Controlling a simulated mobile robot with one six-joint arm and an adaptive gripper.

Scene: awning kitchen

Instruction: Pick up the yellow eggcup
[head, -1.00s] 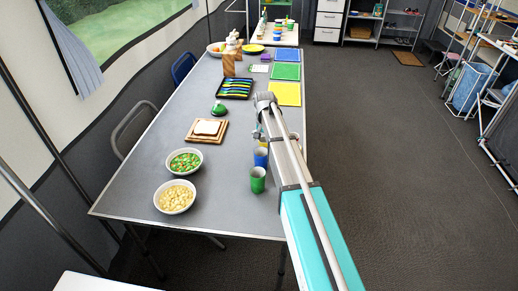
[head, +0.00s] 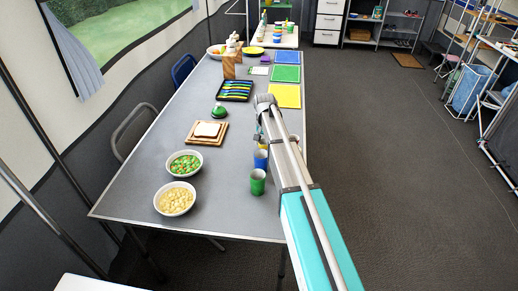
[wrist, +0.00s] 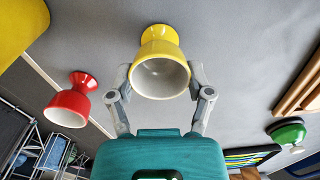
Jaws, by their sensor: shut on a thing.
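The yellow eggcup (wrist: 159,50) is in the upper middle of the wrist view, its white hollow facing the camera. My gripper (wrist: 160,88) has one finger on each side of the eggcup and is shut on it. In the wrist view its foot appears against the grey table top; I cannot tell whether it touches the table.
A red eggcup (wrist: 70,102) stands left of the gripper in the wrist view, apart from it. A green thing (wrist: 287,132) and a wooden board lie to the right. In the head view, blue (head: 261,158) and green (head: 258,182) cups stand near my arm. Bowls stand at the left.

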